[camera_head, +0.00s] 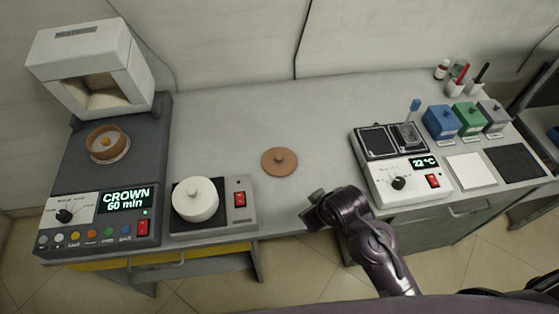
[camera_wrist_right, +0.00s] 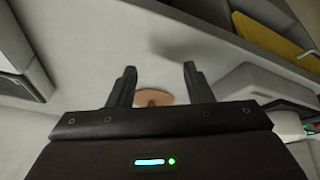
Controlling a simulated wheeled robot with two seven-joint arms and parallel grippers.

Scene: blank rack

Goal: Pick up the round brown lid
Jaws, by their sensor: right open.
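The round brown lid (camera_head: 279,161) lies flat on the bare middle of the grey table, with a small knob on top. My right gripper (camera_head: 316,203) is to the right of the lid and nearer the table's front edge in the head view, apart from it. In the right wrist view the lid (camera_wrist_right: 153,97) shows between the two fingers, partly hidden by the gripper body. The fingers of my right gripper (camera_wrist_right: 159,78) are spread with nothing between them. My left gripper is not in view.
Left of the lid stand a white lidded pot (camera_head: 196,202) on a small heater and a furnace unit (camera_head: 104,170) with a brown ring dish. To the right is a white device (camera_head: 408,180) with a 22 °C display. Table (camera_head: 225,125) around the lid is clear.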

